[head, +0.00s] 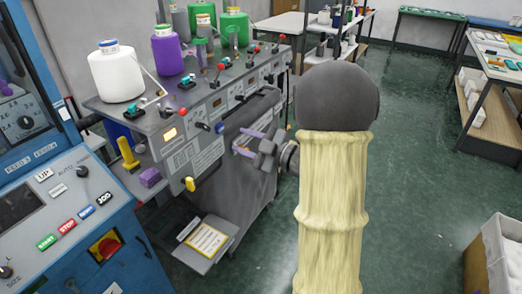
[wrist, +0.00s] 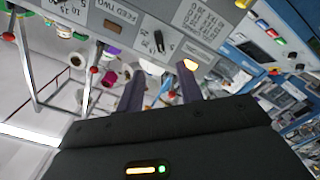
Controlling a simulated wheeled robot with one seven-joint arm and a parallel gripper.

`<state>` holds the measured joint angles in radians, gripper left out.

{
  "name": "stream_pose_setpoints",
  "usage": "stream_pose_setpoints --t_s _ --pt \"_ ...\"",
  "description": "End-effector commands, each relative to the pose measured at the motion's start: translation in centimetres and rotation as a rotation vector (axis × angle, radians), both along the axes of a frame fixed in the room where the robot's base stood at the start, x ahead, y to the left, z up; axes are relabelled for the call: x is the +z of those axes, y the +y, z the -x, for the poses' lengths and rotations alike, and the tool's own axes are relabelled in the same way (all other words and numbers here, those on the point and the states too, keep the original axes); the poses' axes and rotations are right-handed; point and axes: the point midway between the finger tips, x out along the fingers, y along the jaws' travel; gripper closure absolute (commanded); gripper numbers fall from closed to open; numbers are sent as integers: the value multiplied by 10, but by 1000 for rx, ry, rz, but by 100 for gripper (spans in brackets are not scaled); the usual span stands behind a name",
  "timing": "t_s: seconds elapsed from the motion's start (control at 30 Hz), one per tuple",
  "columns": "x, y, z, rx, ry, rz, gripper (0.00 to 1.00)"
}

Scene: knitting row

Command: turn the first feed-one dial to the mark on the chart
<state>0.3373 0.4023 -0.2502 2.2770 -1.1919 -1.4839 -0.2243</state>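My gripper (head: 243,144) is in front of the grey machine's panel in the head view, its two purple fingers apart with nothing between them. The fingers also stand apart in the wrist view (wrist: 161,78). Beyond them is a panel with a black dial (wrist: 158,42) near a "FEED TWO" label; I do not touch it.
The grey machine (head: 196,160) carries cones of yarn, levers with red knobs and a lit amber lamp (head: 170,134). A cardboard box (head: 492,255) stands at the lower right. Green floor (head: 412,150) is clear in the right middle.

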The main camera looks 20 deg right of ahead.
Motion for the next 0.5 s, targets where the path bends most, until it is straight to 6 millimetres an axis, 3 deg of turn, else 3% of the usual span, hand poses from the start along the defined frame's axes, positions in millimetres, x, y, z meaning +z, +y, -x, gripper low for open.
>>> stream_pose_setpoints --t_s 0.23,0.5 --pt "-1 -25 32 -5 0 0 64" --pt "0 -28 38 -1 0 0 64"
